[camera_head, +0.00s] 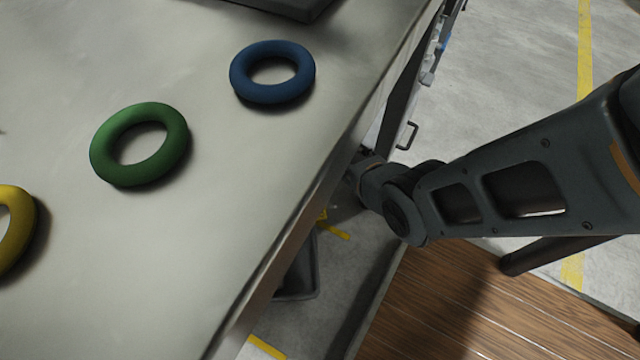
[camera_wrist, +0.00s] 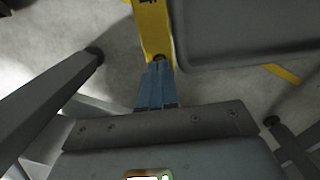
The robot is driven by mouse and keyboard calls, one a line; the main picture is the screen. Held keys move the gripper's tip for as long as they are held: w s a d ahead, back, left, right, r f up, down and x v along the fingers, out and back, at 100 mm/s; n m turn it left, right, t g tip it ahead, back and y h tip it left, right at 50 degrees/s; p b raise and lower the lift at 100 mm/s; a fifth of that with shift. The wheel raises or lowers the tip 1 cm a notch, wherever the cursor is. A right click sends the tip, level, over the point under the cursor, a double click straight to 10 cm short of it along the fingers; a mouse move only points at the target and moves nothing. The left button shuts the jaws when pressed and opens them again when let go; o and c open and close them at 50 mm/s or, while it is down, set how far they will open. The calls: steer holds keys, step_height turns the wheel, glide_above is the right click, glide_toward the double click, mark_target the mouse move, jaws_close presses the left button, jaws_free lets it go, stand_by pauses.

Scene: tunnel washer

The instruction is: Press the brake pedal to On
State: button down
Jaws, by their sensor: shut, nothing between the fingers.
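In the wrist view, a yellow bar (camera_wrist: 152,28) with a black marking stands at the top middle. It may be the brake pedal, but I cannot be sure. My gripper (camera_wrist: 158,66) is shut and empty, with its blue-grey fingers pointing at the bar's lower end. A small dark round part shows at the fingertips. I cannot tell whether the fingers touch the bar. In the head view my gripper is hidden below the table edge; only my arm shows. No On marking is readable.
A grey metal table (camera_head: 230,200) holds a blue ring (camera_head: 240,88), a green ring (camera_head: 103,158) and a yellow ring (camera_head: 27,225). A grey bin (camera_wrist: 240,45) lies right of the bar. Dark legs (camera_wrist: 50,98) flank my gripper. A wooden platform (camera_head: 450,300) lies below my arm.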

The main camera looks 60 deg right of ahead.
steer(key=shift+w+d+f+g+y+b, duration=0.15)
steer(key=shift+f+g+y+b, duration=0.25)
steer(key=shift+y, duration=0.1)
steer(key=shift+f, duration=0.15)
steer(key=shift+d+f, duration=0.1)
stand_by(0.4)
steer(key=shift+p+v, duration=0.65)
steer(key=shift+v, duration=0.25)
steer(key=shift+r+p, duration=0.45)
steer(key=shift+r, duration=0.05)
steer(key=d+p+v, duration=0.1)
steer(key=p+v, duration=0.6)
steer(key=v, duration=0.5)
steer(key=shift+w+r, duration=0.25)
steer(key=shift+w, duration=0.1)
